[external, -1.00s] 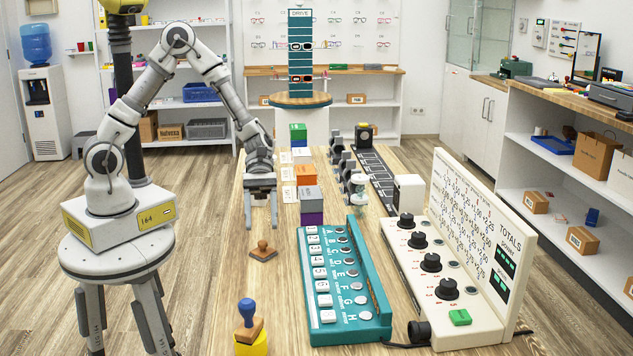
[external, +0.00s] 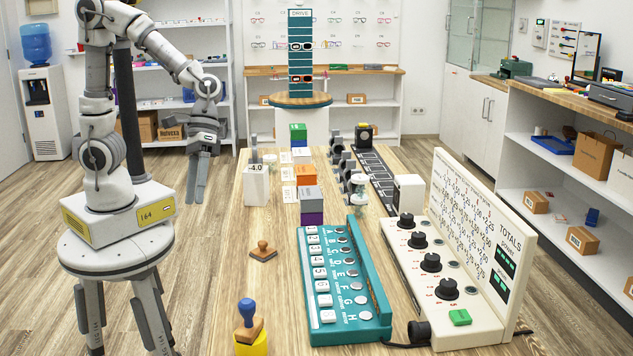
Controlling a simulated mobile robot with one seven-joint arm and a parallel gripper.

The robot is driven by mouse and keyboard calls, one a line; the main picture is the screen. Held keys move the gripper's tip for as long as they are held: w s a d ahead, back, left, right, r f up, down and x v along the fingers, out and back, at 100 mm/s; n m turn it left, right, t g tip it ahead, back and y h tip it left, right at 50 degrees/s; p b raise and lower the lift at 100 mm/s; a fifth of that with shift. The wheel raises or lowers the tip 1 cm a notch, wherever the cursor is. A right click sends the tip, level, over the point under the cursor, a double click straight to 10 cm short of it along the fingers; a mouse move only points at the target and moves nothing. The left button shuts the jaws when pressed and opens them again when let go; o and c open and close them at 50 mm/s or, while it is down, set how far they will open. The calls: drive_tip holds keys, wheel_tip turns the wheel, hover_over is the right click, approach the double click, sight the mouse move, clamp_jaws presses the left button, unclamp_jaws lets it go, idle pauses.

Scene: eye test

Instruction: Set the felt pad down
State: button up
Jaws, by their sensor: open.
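I cannot tell for certain which thing is the felt pad. A brown piece with a flat diamond-shaped base and a wooden knob (external: 263,247) stands upright on the table, left of the teal panel. A blue-knobbed wooden stamp (external: 248,318) stands on a yellow base (external: 253,346) at the table's front edge. My gripper (external: 196,195) is open and points down, left of the table's edge. Nothing shows between its fingers. A white block marked -4.0 (external: 257,188), with a grey piece (external: 254,150) on top, stands right of my gripper.
The table (external: 225,305) carries a teal lettered panel (external: 330,313), coloured blocks (external: 307,175) and a white dial console (external: 470,325) with an upright totals board (external: 480,215). A black cable lies near the front right. Bare wood shows along the table's left side.

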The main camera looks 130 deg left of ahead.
drive_tip(key=s+d+r+m+t+y, duration=0.2)
drive_tip(key=s+d+r+m+y, duration=0.2)
drive_tip(key=s+r+m, duration=0.5)
drive_tip(key=shift+s+d+m+t+y, duration=0.5)
drive_tip(key=shift+s+m, duration=1)
drive_tip(key=shift+m, duration=1.4)
drive_tip(key=shift+a, duration=0.1)
wheel_tip(320, 180, up, 14)
drive_tip(key=p, duration=1.4)
